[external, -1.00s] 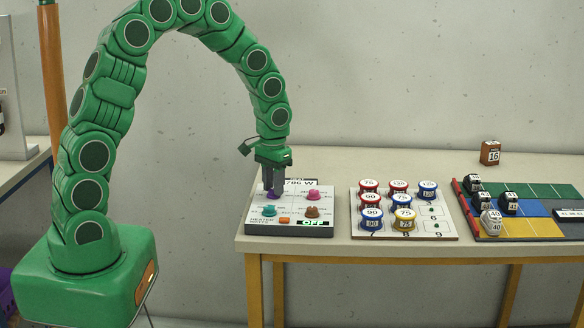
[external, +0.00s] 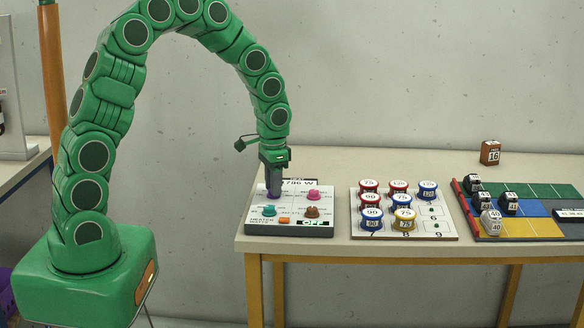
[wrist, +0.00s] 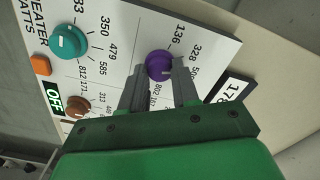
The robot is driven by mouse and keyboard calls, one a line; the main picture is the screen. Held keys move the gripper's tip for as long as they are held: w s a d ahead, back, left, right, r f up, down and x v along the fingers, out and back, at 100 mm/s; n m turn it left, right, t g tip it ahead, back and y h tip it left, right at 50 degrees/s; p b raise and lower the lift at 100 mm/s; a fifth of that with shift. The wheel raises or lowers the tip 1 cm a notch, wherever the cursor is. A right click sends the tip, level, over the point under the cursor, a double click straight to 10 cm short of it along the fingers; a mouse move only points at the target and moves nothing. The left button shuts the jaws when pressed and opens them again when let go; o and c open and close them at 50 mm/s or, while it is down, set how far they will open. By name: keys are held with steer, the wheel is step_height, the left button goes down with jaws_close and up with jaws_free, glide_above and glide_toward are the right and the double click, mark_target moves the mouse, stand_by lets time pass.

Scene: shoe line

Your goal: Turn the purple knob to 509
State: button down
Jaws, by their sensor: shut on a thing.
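The purple knob (wrist: 158,66) sits on the heater panel (external: 262,226), and its white mark points toward the right in the wrist view. Printed numbers ring it, among them 136, 328 and 802. My gripper (wrist: 160,85) is shut on the purple knob, with a finger on either side. In the external view my gripper (external: 273,192) points down at the panel's back left and mostly hides the knob. The panel's upper display is partly covered by my gripper and reads about 1786 W in the external view.
The panel also has a teal knob (external: 269,211), a pink knob (external: 314,194), a brown knob (external: 312,212) and an orange button (external: 285,220). A small screen (external: 313,223) reads OFF.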

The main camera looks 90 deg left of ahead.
steer(key=shift+m, duration=1.5)
steer(key=c, duration=0.8)
jaws_free()
steer(key=shift+r, duration=3.9)
